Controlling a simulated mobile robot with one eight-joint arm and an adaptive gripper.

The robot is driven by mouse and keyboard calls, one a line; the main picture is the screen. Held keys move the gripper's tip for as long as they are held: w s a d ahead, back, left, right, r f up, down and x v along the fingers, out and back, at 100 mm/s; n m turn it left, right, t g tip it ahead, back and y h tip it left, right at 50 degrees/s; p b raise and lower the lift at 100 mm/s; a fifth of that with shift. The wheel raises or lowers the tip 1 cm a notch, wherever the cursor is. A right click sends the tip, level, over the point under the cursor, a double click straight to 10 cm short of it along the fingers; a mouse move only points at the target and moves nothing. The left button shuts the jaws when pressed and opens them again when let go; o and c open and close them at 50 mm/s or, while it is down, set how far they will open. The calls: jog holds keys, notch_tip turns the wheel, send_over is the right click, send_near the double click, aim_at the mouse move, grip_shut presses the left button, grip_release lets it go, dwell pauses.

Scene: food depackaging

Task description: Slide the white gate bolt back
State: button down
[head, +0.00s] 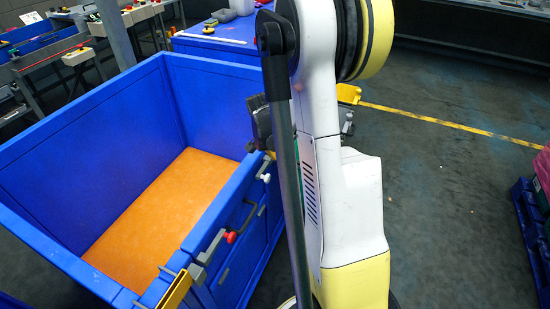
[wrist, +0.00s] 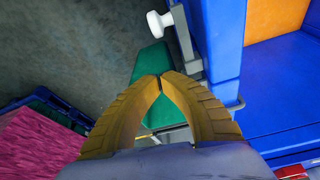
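The white gate bolt's round white knob (head: 266,178) sits on the outer side of the blue crate's near right wall (head: 222,205). In the wrist view the white knob (wrist: 158,24) points left from a grey metal bolt (wrist: 184,40) along the blue edge. My gripper (wrist: 160,77) has its two yellow-brown fingers brought together at the tips, with nothing seen between them. The tips appear below the knob in the wrist picture and apart from it. In the head view my arm hides the fingers. The bolt's inner end is not clear.
A red-knobbed bolt (head: 231,237) sits further along the same wall. The crate has an orange floor (head: 160,210). A dark green piece (wrist: 152,65) lies behind the fingertips. Pink goods (wrist: 40,145) on a blue base stand lower left in the wrist view. Grey floor (head: 450,200) is open at right.

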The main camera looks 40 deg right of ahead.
jog(key=b+x, duration=0.2)
jog(key=x, duration=0.4)
jog(key=a, duration=0.2)
jog(key=a+b, duration=0.1)
jog(key=a, duration=0.1)
jog(key=shift+s+r, duration=0.4)
jog(key=shift+a, duration=0.1)
jog(key=shift+s+a, duration=0.4)
jog(key=shift+a, duration=0.5)
jog(key=shift+f, duration=0.1)
